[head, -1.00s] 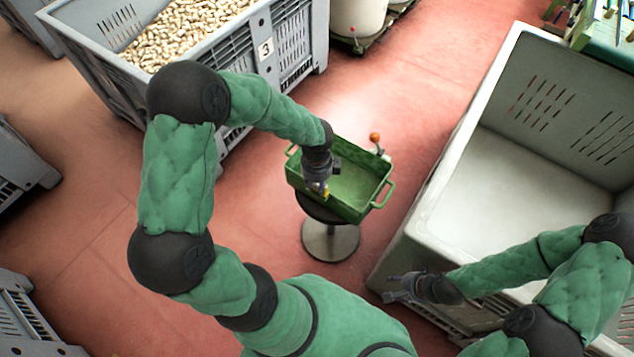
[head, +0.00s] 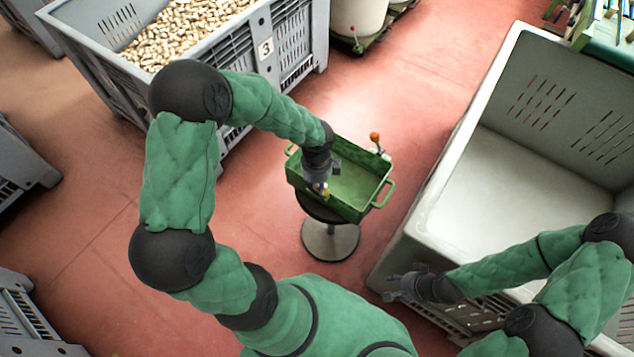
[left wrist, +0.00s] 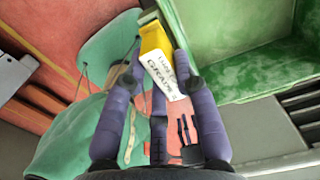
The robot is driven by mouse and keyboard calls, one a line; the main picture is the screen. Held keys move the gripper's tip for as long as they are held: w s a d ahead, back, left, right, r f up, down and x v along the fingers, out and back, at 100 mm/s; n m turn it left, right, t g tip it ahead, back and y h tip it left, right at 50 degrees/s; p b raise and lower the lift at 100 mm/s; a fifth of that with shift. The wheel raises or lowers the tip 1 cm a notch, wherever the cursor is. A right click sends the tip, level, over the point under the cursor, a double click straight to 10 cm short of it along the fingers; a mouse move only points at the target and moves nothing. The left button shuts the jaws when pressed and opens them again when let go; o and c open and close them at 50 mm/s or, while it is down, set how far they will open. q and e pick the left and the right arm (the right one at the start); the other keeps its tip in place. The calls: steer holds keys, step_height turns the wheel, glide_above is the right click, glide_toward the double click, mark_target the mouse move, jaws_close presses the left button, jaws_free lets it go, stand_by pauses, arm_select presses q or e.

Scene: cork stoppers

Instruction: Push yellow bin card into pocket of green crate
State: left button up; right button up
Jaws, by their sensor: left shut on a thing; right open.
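The yellow bin card (left wrist: 156,42) has a white printed face and is held between the fingers of my left gripper (left wrist: 158,75). In the head view a small yellow bit of the card (head: 325,189) shows under my left gripper (head: 319,186), at the near left side of the green crate (head: 383,186). In the left wrist view the card is beside the green crate wall (left wrist: 205,42). The pocket cannot be made out, and I cannot tell whether the card is inside it. My right gripper (head: 398,291) is open and empty, away from the crate.
The crate rests on a round stool (head: 331,240). A large pale bin (head: 440,190) stands at the right, close to my right arm. A grey bin of corks (head: 293,65) stands at the upper left. Red floor around the stool is clear.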

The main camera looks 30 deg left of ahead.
arm_select(q)
steer(key=shift+f+b, duration=0.55)
steer(key=shift+f, duration=0.25)
stand_by(0.4)
steer(key=o, duration=1.1)
steer(key=shift+c, duration=0.2)
step_height(320, 180, up, 12)
